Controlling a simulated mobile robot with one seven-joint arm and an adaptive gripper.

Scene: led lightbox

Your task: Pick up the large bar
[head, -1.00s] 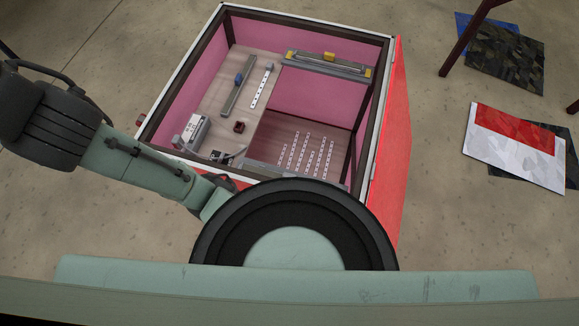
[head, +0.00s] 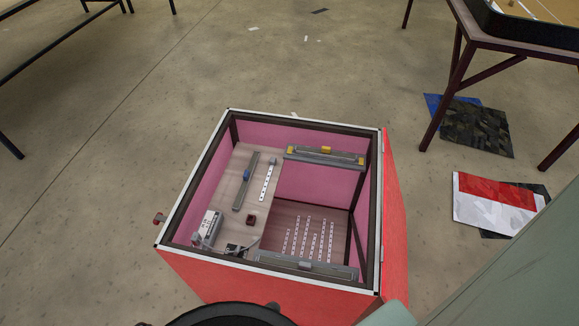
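An open lightbox (head: 189,262) with red outer sides and pink inner walls stands on the floor. Inside, a long grey bar with a blue block (head: 240,193) lies on the wooden panel at the left. A thin white LED strip (head: 265,185) lies beside it. A wide grey bar with yellow parts (head: 325,157) spans the back of the box. A similar grey bar (head: 325,269) spans the front. I cannot tell which of these is the large bar. My gripper is not in view.
Several white LED strips (head: 312,241) lie on the lower floor of the box. A grey power unit (head: 208,227) and a small dark red block (head: 251,220) sit on the panel. A table (head: 515,40) stands at the upper right, with flat sheets (head: 495,200) below.

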